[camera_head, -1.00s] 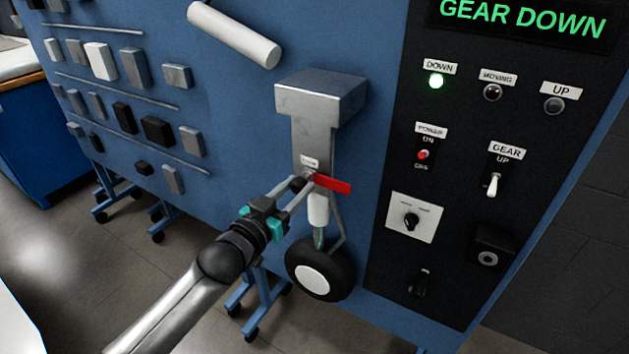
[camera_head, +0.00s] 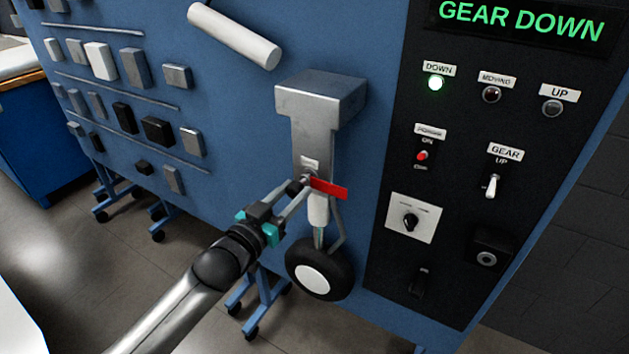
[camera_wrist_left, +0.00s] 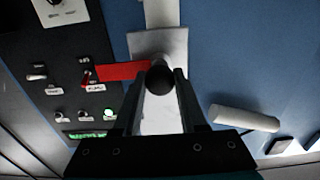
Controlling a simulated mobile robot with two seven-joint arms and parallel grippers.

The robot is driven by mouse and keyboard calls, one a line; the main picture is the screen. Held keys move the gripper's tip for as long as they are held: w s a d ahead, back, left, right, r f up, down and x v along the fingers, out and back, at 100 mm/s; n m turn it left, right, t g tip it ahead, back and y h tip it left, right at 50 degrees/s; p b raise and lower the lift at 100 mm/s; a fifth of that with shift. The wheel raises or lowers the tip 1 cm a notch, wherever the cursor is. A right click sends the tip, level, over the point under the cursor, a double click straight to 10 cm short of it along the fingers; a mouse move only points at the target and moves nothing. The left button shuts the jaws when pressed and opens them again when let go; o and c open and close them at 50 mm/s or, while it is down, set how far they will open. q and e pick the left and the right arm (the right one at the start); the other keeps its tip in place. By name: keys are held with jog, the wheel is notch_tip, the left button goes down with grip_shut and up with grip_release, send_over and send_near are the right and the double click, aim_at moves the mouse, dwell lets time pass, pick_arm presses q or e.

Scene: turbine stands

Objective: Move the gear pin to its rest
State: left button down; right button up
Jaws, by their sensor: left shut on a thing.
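The gear pin (camera_wrist_left: 160,80) shows as a dark round knob between the fingers in the left wrist view, with a red flag (camera_head: 329,189) attached beside it. It is at the landing gear leg (camera_head: 312,148), just above the white strut section and the black wheel (camera_head: 320,269). I cannot tell how deep the pin sits in the leg. My left gripper (camera_head: 298,187) is shut on the pin, in front of the leg; it also shows in the left wrist view (camera_wrist_left: 159,85). My right gripper is not in view. I cannot make out the pin's rest for certain.
A black control panel (camera_head: 462,230) stands right of the leg, with a lit green DOWN lamp (camera_head: 435,83) and a gear lever (camera_head: 492,187). A white cylinder (camera_head: 234,35) sticks out at upper left. Several grey and black blocks are on the blue board.

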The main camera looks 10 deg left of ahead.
pick_arm(q)
jog(key=shift+p+v, duration=0.75)
jog(key=shift+v, duration=0.55)
jog(key=shift+p+v, duration=1.05)
jog(key=shift+v, duration=1.05)
